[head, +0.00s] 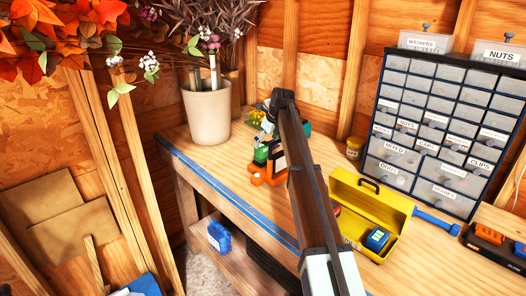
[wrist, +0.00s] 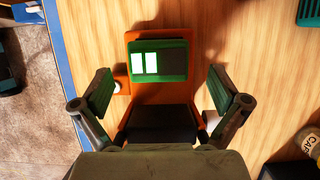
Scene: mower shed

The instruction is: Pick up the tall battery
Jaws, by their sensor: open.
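A block with a green top and two lit pale-green bars (wrist: 158,62), which looks like a battery, sits against an orange and black holder (wrist: 158,120). I cannot tell whether it is the tall battery. In the head view the orange holder (head: 268,174) stands on the bench with green parts above it, partly hidden by my arm. My gripper (wrist: 160,82) is open above it in the wrist view, one green-padded finger on each side, apart from the block. Nothing is held. A blue battery-like block (head: 376,239) lies in the yellow toolbox.
The yellow toolbox (head: 397,219) stands open right of my arm, near a blue-handled tool (head: 436,222). A drawer cabinet (head: 437,128) stands behind. A plant pot (head: 207,115) is left of the holder. The bench's blue-striped edge (head: 228,198) is at the front.

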